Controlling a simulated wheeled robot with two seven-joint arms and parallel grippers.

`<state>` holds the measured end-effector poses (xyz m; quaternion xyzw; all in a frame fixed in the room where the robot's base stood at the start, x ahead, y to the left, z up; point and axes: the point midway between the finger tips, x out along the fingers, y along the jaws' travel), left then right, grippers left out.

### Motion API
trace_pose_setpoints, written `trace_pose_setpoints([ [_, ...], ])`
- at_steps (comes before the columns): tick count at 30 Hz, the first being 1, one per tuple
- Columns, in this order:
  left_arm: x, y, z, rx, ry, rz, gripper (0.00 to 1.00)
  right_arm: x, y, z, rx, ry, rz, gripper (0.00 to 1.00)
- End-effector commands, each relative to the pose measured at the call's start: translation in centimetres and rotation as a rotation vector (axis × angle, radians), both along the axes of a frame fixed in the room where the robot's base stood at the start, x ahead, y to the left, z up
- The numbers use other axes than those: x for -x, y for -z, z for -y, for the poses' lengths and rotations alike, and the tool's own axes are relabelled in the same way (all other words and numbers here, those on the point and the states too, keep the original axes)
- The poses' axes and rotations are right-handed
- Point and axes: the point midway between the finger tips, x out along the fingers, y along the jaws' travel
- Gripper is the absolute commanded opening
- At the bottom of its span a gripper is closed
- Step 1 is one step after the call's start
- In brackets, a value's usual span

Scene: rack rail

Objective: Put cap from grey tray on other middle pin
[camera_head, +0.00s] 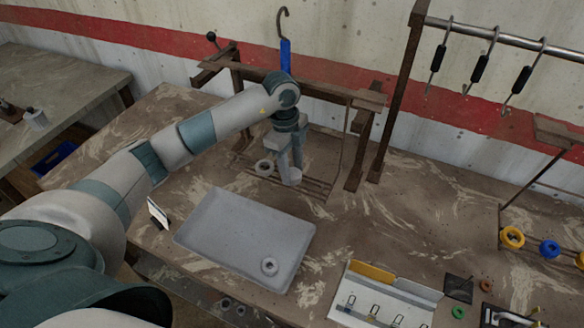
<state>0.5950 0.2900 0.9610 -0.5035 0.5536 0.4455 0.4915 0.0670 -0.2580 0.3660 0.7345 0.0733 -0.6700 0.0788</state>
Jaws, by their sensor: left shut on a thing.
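The grey tray (215,225) lies on the bench in the middle of the view. One pale ring-shaped cap (269,266) lies in its near right part. My left gripper (290,174) points down behind the tray, over a low slatted rack (317,187). It is shut on a pale grey cap (291,179), mostly hidden by the fingers. Another pale cap (264,167) sits on the rack just left of the gripper. I cannot make out the middle pin, nor whether the held cap touches anything. My right gripper is not in view.
A brown frame (361,150) with a blue-handled hook (285,55) stands around and behind the rack. A white box (385,295), yellow ring (512,238) and blue ring (549,250) are at right.

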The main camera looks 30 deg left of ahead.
Motion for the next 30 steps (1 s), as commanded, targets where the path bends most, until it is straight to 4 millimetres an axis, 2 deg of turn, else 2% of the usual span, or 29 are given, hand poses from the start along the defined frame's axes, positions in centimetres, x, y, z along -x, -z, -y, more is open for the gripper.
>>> trace_pose_setpoints([
  [1,0.1,0.2,0.0,0.000,0.000,-0.004,0.43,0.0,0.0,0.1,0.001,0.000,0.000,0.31],
  [3,0.1,0.2,0.0,0.000,0.000,-0.004,0.60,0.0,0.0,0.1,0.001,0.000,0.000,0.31],
  [17,0.1,-0.4,0.0,0.001,0.000,-0.003,0.60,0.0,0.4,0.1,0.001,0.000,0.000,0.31],
  [30,-0.1,-5.8,-0.7,0.000,0.000,0.002,0.60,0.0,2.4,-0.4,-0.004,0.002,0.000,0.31],
])
